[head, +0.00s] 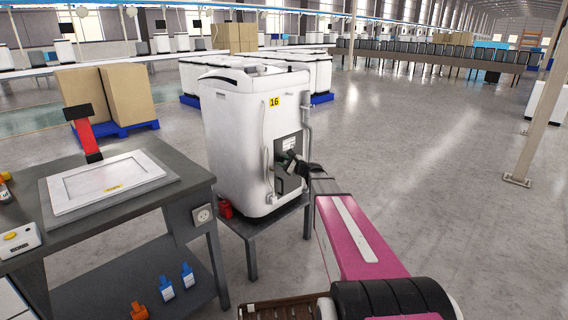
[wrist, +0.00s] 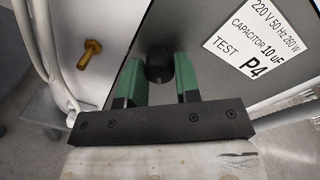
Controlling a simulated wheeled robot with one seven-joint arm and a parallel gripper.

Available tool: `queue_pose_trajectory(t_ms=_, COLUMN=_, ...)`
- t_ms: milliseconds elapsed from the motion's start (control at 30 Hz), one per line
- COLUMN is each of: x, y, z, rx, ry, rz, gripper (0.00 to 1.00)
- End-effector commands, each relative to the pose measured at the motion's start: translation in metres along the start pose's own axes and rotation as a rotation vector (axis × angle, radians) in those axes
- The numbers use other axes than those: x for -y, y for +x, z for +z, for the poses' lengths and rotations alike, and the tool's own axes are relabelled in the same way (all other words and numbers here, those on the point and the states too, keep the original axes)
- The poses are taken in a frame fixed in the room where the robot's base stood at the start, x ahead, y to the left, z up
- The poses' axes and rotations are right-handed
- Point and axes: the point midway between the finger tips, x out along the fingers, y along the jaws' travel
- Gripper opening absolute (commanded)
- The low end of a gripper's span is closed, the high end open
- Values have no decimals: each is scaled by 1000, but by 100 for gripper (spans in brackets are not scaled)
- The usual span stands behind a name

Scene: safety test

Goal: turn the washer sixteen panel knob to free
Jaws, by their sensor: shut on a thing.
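Washer sixteen (head: 235,135) is a white machine with a yellow "16" label (head: 275,101), standing on a grey metal stand. Its grey panel (head: 278,178) is on the side facing my arm; in the wrist view the panel (wrist: 120,38) fills much of the picture. The black round knob (wrist: 159,66) sits between the green fingers of my gripper (wrist: 160,85), which are shut on it. In the head view my gripper (head: 289,157) is at the panel and hides the knob. Any position marks around the knob are not readable.
A brass fitting (wrist: 88,53) sticks out left of the knob, and a white label reading "P4" (wrist: 258,42) is at the right. White hoses (wrist: 48,55) run at the left edge.

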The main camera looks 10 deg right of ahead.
Motion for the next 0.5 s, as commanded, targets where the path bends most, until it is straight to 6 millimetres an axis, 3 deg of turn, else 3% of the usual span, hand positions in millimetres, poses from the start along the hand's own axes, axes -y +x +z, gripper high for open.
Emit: queue_pose_trajectory(t_ms=500, x=-1, y=0, z=0, rx=-31, ry=-492, rz=7, gripper=7)
